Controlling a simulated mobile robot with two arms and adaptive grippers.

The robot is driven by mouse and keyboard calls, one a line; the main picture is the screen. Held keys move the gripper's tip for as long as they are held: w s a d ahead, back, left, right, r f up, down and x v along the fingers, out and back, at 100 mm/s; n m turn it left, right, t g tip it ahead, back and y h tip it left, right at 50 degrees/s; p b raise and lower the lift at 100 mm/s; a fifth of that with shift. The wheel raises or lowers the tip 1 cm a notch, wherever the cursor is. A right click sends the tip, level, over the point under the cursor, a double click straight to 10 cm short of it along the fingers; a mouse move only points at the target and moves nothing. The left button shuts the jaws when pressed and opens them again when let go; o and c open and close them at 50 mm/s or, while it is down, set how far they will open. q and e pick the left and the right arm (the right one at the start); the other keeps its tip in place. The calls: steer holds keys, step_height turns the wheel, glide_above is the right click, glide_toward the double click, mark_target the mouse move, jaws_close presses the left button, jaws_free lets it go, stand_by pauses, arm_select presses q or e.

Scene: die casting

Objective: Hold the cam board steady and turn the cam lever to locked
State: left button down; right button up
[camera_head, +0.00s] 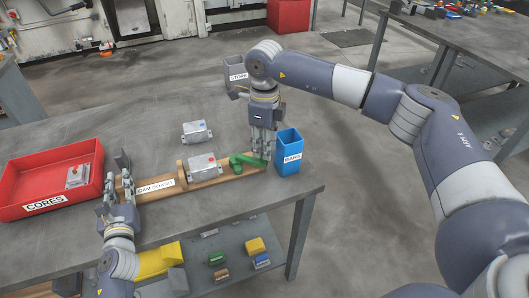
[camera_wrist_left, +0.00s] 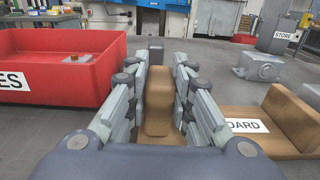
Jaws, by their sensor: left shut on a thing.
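The wooden cam board (camera_head: 207,184) lies on the grey table, with its label facing me. A grey metal block (camera_head: 204,166) sits on it beside a wooden stop. The green cam lever (camera_head: 248,160) is at the board's right end, partly hidden by my right gripper. My left gripper (camera_head: 121,197) is shut on the board's upright wooden handle (camera_wrist_left: 158,100) at the left end, with its fingers on both sides of it. My right gripper (camera_head: 262,154) points down at the green lever's right end. Whether its fingers are closed or touch the lever is not clear.
A red CORES tray (camera_head: 40,163) stands left of the board. A blue BARS bin (camera_head: 288,150) stands close to the right gripper. Another grey part (camera_head: 197,132) lies behind the board. The table's back left is clear.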

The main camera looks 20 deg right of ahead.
mark_target(248, 157)
steer(key=shift+f, duration=1.6)
jaws_close()
